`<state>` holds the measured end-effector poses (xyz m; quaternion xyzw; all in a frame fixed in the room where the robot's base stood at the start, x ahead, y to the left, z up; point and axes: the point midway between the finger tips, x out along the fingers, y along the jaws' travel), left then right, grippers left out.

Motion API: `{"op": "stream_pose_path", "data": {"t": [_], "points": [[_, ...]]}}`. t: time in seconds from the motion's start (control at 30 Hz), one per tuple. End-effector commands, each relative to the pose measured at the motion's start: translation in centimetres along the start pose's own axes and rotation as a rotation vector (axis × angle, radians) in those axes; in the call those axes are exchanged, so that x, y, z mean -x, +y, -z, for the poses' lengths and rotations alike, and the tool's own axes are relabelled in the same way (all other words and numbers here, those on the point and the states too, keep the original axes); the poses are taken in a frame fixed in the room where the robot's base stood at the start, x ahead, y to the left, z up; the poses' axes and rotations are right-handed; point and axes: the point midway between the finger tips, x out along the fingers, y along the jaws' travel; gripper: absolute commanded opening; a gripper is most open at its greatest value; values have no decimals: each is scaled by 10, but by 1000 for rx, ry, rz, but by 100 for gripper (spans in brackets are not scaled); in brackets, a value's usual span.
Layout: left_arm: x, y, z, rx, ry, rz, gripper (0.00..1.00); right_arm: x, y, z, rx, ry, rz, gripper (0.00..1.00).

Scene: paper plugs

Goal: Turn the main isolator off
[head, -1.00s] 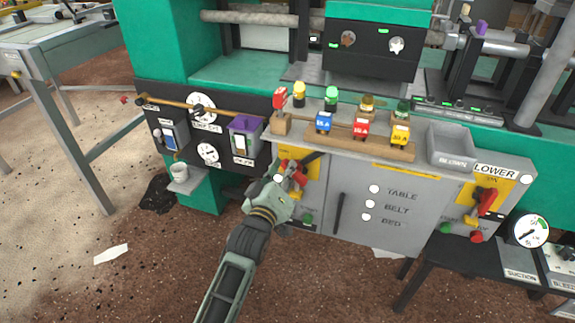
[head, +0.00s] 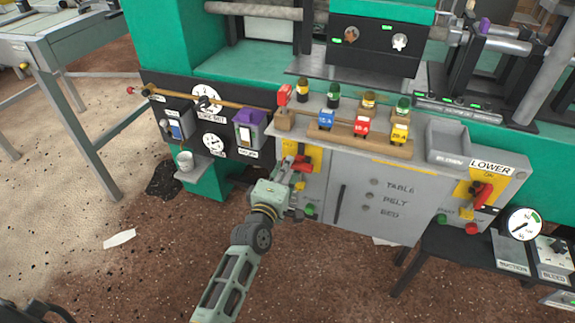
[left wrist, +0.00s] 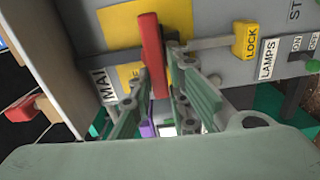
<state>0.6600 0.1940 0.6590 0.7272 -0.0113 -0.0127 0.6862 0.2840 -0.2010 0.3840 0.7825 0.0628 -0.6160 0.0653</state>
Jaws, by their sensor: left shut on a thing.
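The main isolator is a red handle (head: 303,166) on a yellow plate (head: 315,155) at the left end of the grey cabinet. My left gripper (head: 292,178) is at the handle and partly covers it in the head view. In the left wrist view the red handle (left wrist: 152,55) stands between the two green fingers of the left gripper (left wrist: 160,88), which is shut on it. A partly hidden label beginning "MAI" (left wrist: 108,82) is beside it. My right gripper is not in view.
A similar red handle (head: 481,194) is on the LOWER panel at the right. A yellow LOCK tag (left wrist: 245,40) and a LAMPS label (left wrist: 268,60) are near the gripper. A purple-topped box (head: 250,128) is left of the cabinet. Floor in front is mostly clear.

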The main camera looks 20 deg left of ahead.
Motion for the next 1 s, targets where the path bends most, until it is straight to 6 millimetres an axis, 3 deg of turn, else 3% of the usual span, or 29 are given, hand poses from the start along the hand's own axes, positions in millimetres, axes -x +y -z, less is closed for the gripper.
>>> {"op": "stream_pose_path", "data": {"t": [0.7,0.73,0.9,1.0], "points": [[-2,4,-1,82,0,-11,0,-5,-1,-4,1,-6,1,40],[-2,4,0,83,0,-11,18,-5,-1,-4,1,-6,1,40],[-1,3,0,79,0,-9,33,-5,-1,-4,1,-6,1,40],[-1,2,0,77,0,-7,33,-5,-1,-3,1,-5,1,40]]}}
